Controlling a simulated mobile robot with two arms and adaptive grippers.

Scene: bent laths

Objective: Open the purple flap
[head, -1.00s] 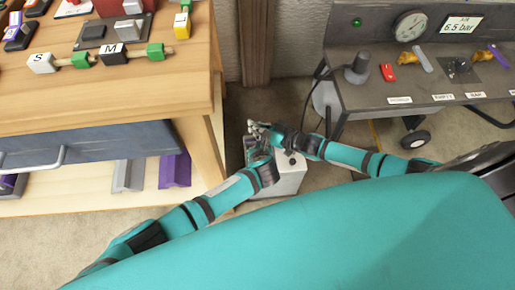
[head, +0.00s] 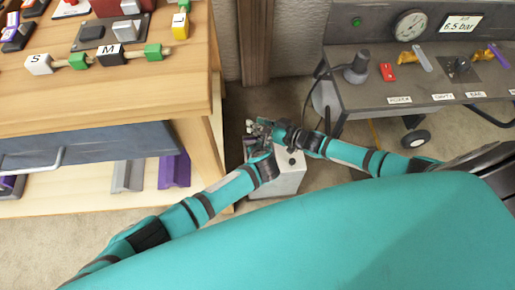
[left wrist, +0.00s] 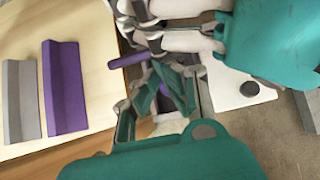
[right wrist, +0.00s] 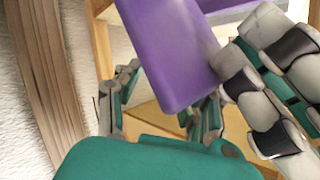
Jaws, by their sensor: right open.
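The purple flap (right wrist: 168,55) shows as a broad purple panel in the right wrist view. In the left wrist view only a narrow purple bar (left wrist: 130,60) shows, likely its edge. My left gripper (head: 265,140) and my right gripper (head: 272,130) are close together above the white box (head: 288,178). My right gripper (right wrist: 162,108) is open, with the panel in front of its fingers. The fingers of my left gripper (left wrist: 165,90) are at the panel's right side in the right wrist view. Whether they hold it is hidden by overlapping parts.
The wooden workbench (head: 110,100) with a drawer stands left; its leg is close to the grippers. A grey cart (head: 430,90) stands right. Purple (head: 174,170) and grey (head: 127,175) pieces lie on the bench's lower shelf. Floor between is free around the box.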

